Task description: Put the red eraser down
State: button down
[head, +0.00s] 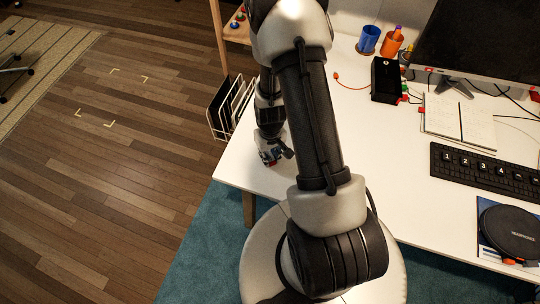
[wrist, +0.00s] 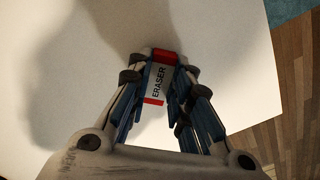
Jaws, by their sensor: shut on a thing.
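The red eraser (wrist: 159,83) shows in the wrist view between my gripper's fingertips. It has red ends and a white sleeve marked ERASER. My gripper (wrist: 160,85) is shut on it, one finger on each side. Below it is the white desk (wrist: 225,35), near an edge; I cannot tell whether the eraser touches the surface. In the head view my gripper (head: 271,156) is low over the left end of the desk (head: 238,175), and the eraser is too small there to make out clearly.
A wire rack (head: 230,110) hangs or stands at the desk's left edge. Right of my arm are a black box (head: 385,80), blue cup (head: 369,40), orange cup (head: 391,43), open notebook (head: 460,122), keyboard (head: 485,172) and headphones case (head: 510,233). The desk around my gripper is bare.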

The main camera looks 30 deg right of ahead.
jog(key=c, duration=1.9)
grip_release()
jog(key=shift+f, duration=0.2)
jog(key=o, duration=0.4)
jog(key=shift+o, duration=0.2)
jog(key=shift+r, duration=0.1)
notch_tip(320, 180, up, 12)
jog(key=p, duration=0.4)
notch_tip(320, 180, up, 8)
jog(key=t, duration=0.1)
send_over(270, 157)
jog(key=w+a, duration=0.1)
jog(key=a, duration=0.1)
jog(key=s+a+r+t, duration=0.1)
jog(key=a+r, duration=0.1)
jog(key=r, duration=0.4)
jog(key=s+a+r, duration=0.2)
jog(key=r, duration=0.4)
jog(key=s+a+r+n+t, duration=0.1)
jog(key=s+a+r, duration=0.3)
jog(key=s+r, duration=0.7)
jog(key=shift+a+t, duration=0.35)
jog(key=shift+t, duration=0.45)
